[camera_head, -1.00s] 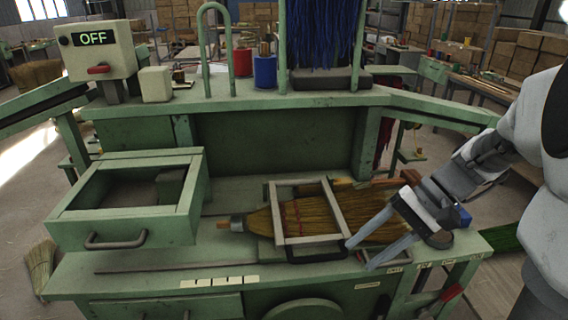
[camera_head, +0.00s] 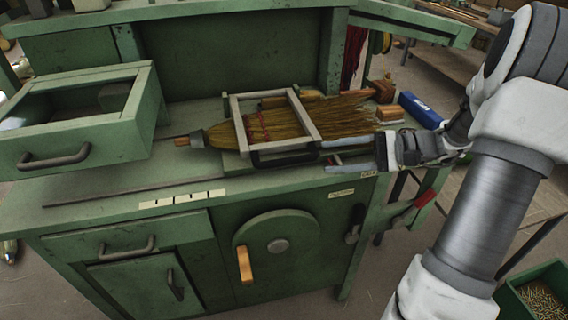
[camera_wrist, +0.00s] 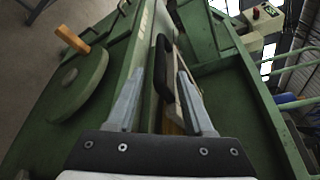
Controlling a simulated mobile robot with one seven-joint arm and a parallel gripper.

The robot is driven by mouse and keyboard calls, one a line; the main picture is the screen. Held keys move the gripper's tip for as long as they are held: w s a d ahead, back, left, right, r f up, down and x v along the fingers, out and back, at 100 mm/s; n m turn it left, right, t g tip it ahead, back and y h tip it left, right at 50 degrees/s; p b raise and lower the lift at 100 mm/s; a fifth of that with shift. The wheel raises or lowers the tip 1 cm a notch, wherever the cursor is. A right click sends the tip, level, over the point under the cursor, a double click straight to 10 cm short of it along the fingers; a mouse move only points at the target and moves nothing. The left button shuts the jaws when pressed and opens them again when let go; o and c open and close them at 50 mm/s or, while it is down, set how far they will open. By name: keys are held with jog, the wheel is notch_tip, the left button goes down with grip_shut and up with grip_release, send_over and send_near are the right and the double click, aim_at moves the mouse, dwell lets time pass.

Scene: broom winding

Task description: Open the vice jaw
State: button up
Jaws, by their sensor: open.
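The vice jaw is a pale rectangular frame (camera_head: 305,115) lying across a straw broom (camera_head: 350,113) on the green bench. A dark bar handle (camera_head: 285,158) runs along its front edge. My gripper (camera_head: 324,157) is low at the right of the frame, its fingers pointing left toward the handle. In the wrist view the black handle (camera_wrist: 163,68) shows between and beyond the two open fingers (camera_wrist: 160,75). I cannot tell whether either finger touches it.
A pulled-out green drawer (camera_head: 138,128) stands at left. A round green wheel with an orange knob (camera_head: 245,265) is on the bench front. A red-handled lever (camera_head: 412,212) is on the right side. A blue box (camera_head: 420,110) lies right of the broom.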

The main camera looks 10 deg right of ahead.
aim_at(295, 160)
jog(key=b+x, duration=0.1)
jog(key=x, duration=1)
jog(key=shift+a+f, duration=0.1)
jog(key=shift+a, duration=0.15)
grip_shut()
dwell(0.8)
